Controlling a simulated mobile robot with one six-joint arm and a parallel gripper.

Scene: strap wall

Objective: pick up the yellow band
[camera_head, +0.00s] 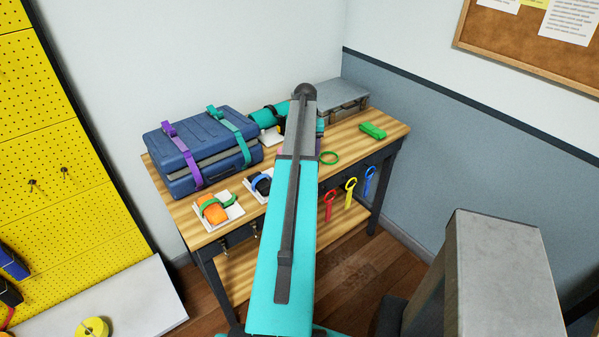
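A yellow band (350,188) with a ring at its lower end hangs at the front edge of the wooden workbench (396,131). It hangs between a red band (329,206) on its left and a blue band (370,180) on its right. My teal and grey arm rises through the middle of the view, left of these bands, and covers part of the bench. My gripper does not show; I cannot see its fingers or what is between them.
A blue case (194,148) with purple and teal straps sits on the bench's left. A grey case (341,98), a green block (373,131) and a green ring (329,157) are farther right. A yellow roll (92,327) lies on the pale surface at lower left.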

